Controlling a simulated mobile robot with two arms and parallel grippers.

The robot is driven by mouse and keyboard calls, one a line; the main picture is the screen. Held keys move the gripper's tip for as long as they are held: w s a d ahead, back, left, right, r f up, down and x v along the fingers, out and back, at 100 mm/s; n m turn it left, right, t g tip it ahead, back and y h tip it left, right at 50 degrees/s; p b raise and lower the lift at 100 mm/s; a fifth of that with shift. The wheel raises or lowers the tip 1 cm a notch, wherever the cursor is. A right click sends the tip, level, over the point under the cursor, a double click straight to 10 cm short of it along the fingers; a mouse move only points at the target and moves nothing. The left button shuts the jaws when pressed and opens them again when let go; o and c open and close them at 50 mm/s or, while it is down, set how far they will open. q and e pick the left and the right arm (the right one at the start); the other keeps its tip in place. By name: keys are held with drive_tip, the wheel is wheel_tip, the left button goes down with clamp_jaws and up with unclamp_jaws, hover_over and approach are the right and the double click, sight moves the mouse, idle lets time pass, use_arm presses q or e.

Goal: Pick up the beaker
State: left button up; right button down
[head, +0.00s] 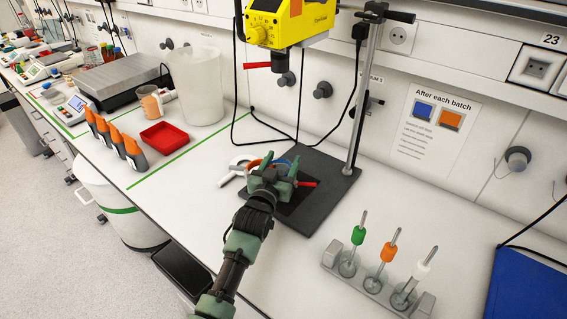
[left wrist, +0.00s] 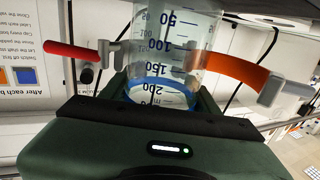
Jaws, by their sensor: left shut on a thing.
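The beaker (left wrist: 172,50) is clear, with dark volume marks and a blue band, and fills the middle of the left wrist view. My left gripper (head: 272,174) is shut on it, over the dark stand base (head: 322,182). In the left wrist view, a red-handled piece (left wrist: 75,51) and an orange piece (left wrist: 238,72) with grey ends lie on either side of the beaker. In the head view the gripper hides most of the beaker. My right gripper is not in view.
The stand's metal rod (head: 362,100) and yellow stirrer head (head: 285,22) rise behind the gripper. A rack (head: 372,288) of three coloured-collar tools stands front right. A red tray (head: 164,137) and white bucket (head: 196,88) are left. Bench between tray and stand is mostly clear.

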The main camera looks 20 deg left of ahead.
use_arm(q)
drive_tip(key=shift+s+a+r, duration=0.2)
drive_tip(key=shift+s+r, duration=0.3)
drive_tip(key=shift+s, duration=0.05)
drive_tip(key=shift+s+a+r+b, duration=0.35)
drive_tip(key=shift+s+a+r, duration=0.95)
drive_tip(key=shift+s, duration=1.5)
drive_tip(key=shift+s+a+r+b, duration=0.35)
drive_tip(key=shift+s+a+r, duration=0.4)
drive_tip(key=shift+s+r, duration=1.55)
drive_tip(key=s+d+f, duration=0.1)
drive_tip(key=s+d, duration=0.2)
drive_tip(key=s, duration=0.4)
drive_tip(key=s+d+f, duration=0.2)
drive_tip(key=s+d, duration=0.1)
drive_tip(key=s, duration=0.3)
drive_tip(key=w+a+r, duration=0.2)
drive_tip(key=w+a, duration=0.4)
drive_tip(key=w, duration=0.5)
drive_tip(key=shift+w, duration=0.4)
drive_tip(key=shift+r, duration=0.1)
